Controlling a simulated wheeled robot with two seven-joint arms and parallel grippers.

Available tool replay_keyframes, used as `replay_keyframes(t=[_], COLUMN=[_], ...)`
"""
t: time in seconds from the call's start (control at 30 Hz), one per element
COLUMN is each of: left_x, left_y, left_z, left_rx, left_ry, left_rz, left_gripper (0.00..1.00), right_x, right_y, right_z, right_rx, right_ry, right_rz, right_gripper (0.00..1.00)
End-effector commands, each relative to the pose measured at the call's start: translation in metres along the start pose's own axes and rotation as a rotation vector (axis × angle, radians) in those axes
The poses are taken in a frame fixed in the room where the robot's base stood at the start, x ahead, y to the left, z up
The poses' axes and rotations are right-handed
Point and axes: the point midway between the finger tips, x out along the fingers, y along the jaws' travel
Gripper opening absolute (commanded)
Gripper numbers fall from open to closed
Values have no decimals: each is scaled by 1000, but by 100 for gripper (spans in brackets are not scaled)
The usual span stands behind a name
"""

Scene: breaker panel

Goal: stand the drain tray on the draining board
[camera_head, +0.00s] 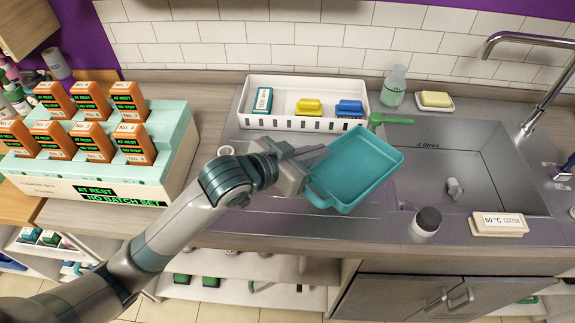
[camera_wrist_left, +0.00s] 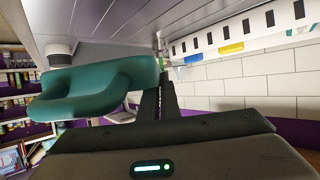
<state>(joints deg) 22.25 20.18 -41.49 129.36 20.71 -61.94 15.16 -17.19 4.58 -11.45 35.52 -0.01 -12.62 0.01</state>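The teal drain tray (camera_head: 358,168) is in the middle of the head view, tilted, over the metal draining board (camera_head: 275,222) left of the sink. My left gripper (camera_head: 309,160) is at the tray's left end, by its handle, and appears shut on it. In the left wrist view the tray (camera_wrist_left: 90,88) extends left from my left gripper's fingers (camera_wrist_left: 160,92), which are close together at its edge. The fingers hide part of the grip. I cannot tell whether the tray's lower edge touches the board. My right gripper is not in view.
A white bin (camera_head: 335,122) with teal, yellow and blue items stands behind the tray. The sink (camera_head: 462,165) is to the right. A mint box (camera_head: 150,180) with orange blocks is left.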

Motion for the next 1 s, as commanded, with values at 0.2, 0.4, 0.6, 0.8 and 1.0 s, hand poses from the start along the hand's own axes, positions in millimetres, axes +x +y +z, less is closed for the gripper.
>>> replay_keyframes(t=[0.2,0.4,0.6,0.8,1.0], left_x=[-7,-11,-12,-12,-9], left_y=[-41,-68,-77,-77,-77], left_z=[29,50,58,58,63], left_rx=[-1,0,-1,0,-2], left_ry=[-6,-3,1,2,-1], left_rz=[-4,-2,0,0,0], left_gripper=[0,0,0,0,0], right_x=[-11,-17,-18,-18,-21], right_y=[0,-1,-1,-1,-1], right_z=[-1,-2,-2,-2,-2], right_rx=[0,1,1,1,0], right_ry=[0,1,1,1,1], right_rz=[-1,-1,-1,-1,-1], right_gripper=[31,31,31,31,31])
